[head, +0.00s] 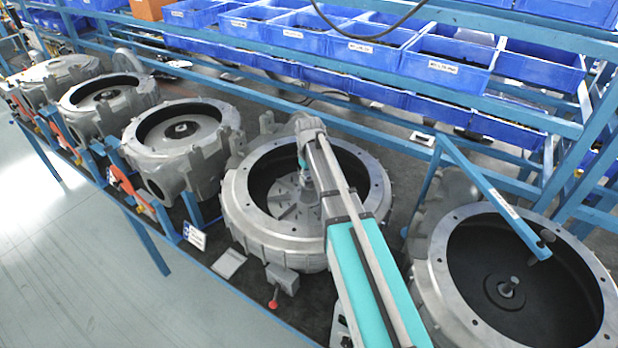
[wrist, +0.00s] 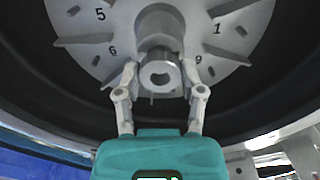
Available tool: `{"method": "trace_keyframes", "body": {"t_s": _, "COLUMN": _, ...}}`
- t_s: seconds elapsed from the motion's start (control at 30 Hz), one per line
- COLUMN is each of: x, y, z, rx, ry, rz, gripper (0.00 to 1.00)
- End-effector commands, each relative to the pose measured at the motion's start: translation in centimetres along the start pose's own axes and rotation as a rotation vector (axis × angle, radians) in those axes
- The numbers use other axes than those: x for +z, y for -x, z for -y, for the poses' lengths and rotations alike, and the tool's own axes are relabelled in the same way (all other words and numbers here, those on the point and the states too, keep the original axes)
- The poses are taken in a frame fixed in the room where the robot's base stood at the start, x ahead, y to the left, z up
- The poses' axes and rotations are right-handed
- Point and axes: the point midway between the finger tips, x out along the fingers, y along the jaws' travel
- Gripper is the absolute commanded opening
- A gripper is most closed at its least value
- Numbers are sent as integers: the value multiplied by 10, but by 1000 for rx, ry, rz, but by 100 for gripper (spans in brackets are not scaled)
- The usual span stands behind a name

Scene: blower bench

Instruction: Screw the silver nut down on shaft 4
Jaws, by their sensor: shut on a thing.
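In the wrist view my gripper (wrist: 161,84) has its two fingers on either side of the silver nut (wrist: 158,68), shut on it. The nut is a short grey cylinder with a dark opening facing the camera. It lines up with the hub (wrist: 160,22) of a numbered impeller disc (wrist: 90,28). I cannot tell how far it sits on the shaft thread. In the head view my gripper (head: 304,170) reaches down into the fourth housing from the left (head: 240,200), over its pale disc (head: 285,212). The nut and the shaft's tip are hidden there.
The housing's rim surrounds my gripper. Another open housing (head: 436,275) with a bare centre shaft (head: 508,287) stands at right, beneath a slanting blue bar (head: 490,190). Further housings (head: 180,150) stand at left. Blue bins (head: 365,50) line the rack behind.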

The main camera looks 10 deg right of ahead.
Motion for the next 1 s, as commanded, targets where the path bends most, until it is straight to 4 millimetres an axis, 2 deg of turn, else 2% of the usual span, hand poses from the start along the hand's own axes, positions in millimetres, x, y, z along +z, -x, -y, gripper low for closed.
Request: {"method": "trace_keyframes", "body": {"t_s": 1.0, "x": 0, "y": -7, "z": 0, "rx": 0, "ry": 0, "rz": 0, "gripper": 2}}
